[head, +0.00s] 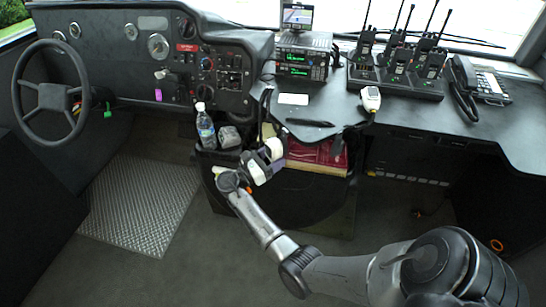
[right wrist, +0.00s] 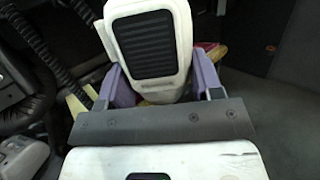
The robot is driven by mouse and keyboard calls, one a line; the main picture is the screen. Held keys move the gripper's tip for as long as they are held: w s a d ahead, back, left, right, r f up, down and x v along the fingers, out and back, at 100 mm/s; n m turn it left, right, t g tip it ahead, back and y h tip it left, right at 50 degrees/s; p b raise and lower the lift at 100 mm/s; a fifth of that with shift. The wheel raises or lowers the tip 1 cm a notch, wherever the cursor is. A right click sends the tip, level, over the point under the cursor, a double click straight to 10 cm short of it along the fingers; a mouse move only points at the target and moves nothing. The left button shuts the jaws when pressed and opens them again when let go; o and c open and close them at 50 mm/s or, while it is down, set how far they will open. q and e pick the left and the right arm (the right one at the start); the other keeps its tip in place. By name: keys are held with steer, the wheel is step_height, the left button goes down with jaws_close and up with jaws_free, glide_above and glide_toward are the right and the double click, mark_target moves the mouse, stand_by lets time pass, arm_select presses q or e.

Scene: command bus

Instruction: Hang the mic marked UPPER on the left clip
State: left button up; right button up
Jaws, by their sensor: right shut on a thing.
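My right gripper (head: 262,160) is in front of the dash edge, right of the water bottle. In the right wrist view its lilac fingers (right wrist: 163,88) are shut on a white mic (right wrist: 178,22) with a black ribbed grille, one finger on each side. Part of this mic (head: 276,147) shows beyond the gripper in the head view. No marking on it can be read. A second white mic (head: 370,98) is at the front edge of the desk, further right. The left clip cannot be made out clearly. My left gripper is not in view.
Two stacked radios (head: 303,66) with green displays stand on the desk. A black coiled cord (head: 265,104) hangs left of a white card (head: 293,99) and a pen (head: 310,123). A water bottle (head: 205,127) stands left of my gripper. Handheld radios (head: 398,65) and a phone handset (head: 465,74) are at right.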

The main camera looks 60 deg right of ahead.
steer(key=o, duration=0.8)
steer(key=shift+o, duration=0.6)
steer(key=shift+a, duration=0.1)
steer(key=v, duration=1.3)
steer(key=shift+w+a, duration=0.2)
steer(key=shift+a, duration=0.05)
steer(key=shift+f, duration=0.15)
